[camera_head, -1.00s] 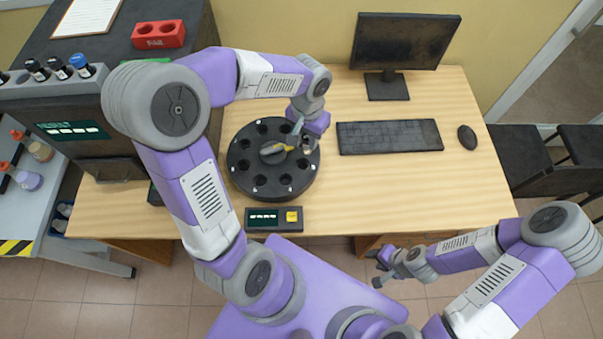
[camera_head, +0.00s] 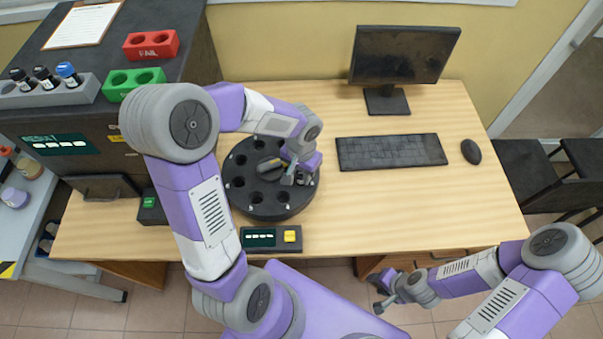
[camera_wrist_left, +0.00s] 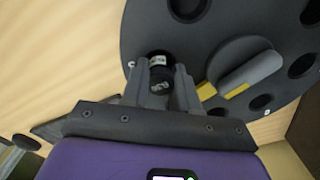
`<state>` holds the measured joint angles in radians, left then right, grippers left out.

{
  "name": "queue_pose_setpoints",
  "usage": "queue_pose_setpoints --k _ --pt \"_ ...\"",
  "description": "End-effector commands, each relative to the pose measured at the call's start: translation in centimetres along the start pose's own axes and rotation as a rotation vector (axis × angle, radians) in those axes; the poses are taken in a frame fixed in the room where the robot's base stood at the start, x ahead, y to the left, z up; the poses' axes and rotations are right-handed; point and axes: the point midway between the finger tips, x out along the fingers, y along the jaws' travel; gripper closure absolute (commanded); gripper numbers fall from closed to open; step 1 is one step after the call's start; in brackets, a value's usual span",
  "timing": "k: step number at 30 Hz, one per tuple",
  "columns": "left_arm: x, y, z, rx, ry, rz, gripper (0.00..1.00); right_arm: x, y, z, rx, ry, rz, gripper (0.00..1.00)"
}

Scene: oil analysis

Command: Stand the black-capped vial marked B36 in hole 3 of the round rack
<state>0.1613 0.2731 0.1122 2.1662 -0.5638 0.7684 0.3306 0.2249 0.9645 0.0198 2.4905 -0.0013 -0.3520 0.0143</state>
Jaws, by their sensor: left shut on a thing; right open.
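The black round rack (camera_head: 268,210) sits on the desk, with a ring of holes and a grey handle with a yellow strip in its middle. My left gripper (camera_head: 296,180) is at the rack's right side and is shut on a black-capped vial (camera_wrist_left: 160,78). In the left wrist view the vial's cap faces the camera between the fingers, with a bit of white label beyond it. The vial lines up with a dark hole near the rack's rim; how deep it sits is unclear. Its marking is hard to read. My right gripper (camera_head: 383,305) is open and empty off the desk's front edge.
A small panel with a yellow button (camera_head: 291,236) lies in front of the rack. The keyboard (camera_head: 391,152), mouse (camera_head: 471,151) and monitor (camera_head: 402,58) stand to the right. Green (camera_head: 134,83) and red (camera_head: 151,44) blocks and a grey vial holder (camera_head: 50,95) are on the dark cabinet.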

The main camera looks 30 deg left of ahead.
Motion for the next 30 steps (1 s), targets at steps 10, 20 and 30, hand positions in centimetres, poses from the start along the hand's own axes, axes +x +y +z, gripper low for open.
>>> queue_pose_setpoints --k 10,20,30 --pt "0.2 0.0 0.0 0.000 0.001 0.000 0.60 0.2 0.1 0.0 0.000 0.000 0.000 0.57" --pt "0.2 0.0 0.0 0.000 0.001 0.000 0.45 0.2 0.1 0.0 0.000 0.000 0.000 0.57" --pt "-3.9 0.0 -0.1 0.000 0.007 0.000 0.45 -1.4 -0.5 0.1 0.000 0.000 0.000 0.57"
